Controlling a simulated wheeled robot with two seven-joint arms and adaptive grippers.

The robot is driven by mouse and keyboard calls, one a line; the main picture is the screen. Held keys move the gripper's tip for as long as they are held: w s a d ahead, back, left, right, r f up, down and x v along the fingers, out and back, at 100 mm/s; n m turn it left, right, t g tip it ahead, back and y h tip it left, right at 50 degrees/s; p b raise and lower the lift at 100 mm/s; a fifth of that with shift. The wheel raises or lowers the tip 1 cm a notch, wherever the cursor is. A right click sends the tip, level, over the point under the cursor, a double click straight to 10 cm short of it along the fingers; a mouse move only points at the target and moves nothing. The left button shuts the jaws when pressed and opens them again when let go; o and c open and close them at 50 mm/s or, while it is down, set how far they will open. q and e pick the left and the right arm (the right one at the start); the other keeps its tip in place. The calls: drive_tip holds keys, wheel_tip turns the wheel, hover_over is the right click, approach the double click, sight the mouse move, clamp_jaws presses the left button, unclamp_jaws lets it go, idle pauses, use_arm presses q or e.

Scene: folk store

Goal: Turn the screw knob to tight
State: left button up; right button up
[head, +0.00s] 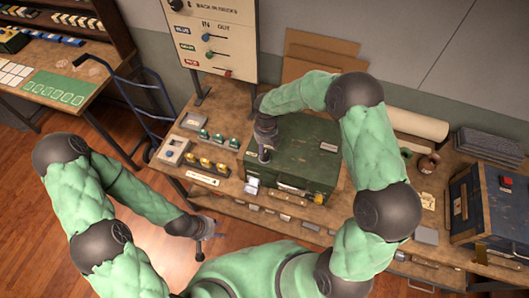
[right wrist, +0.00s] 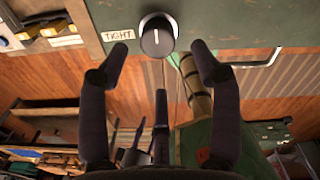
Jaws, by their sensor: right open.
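The screw knob (right wrist: 157,35) is a round black knob with a light rim on a green panel, at the top middle of the right wrist view. A short white mark on its face stands upright in that view. A label reading TIGHT (right wrist: 118,36) is just left of it. My right gripper (right wrist: 160,52) is open, with one finger on each side of the knob and gaps between. In the head view my right gripper (head: 264,156) is at the left part of the green box (head: 300,150), hiding the knob. My left gripper (head: 208,230) hangs low before the bench; its jaws are unclear.
The workbench (head: 225,190) holds small trays with green and yellow parts left of the box. A sign board (head: 210,40) stands behind. A blue box with a red button (head: 490,205) is at the right. A blue hand truck (head: 130,95) stands left.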

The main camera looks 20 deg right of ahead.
sight(265, 153)
drive_tip(key=f, duration=0.4)
drive_tip(key=shift+w+f, duration=0.25)
drive_tip(key=shift+f, duration=0.05)
drive_tip(key=shift+s+f, duration=0.15)
drive_tip(key=shift+f, duration=0.4)
drive_tip(key=shift+w+f, duration=0.2)
drive_tip(key=shift+f, duration=0.15)
drive_tip(key=shift+s, duration=0.1)
drive_tip(key=c, duration=1.1)
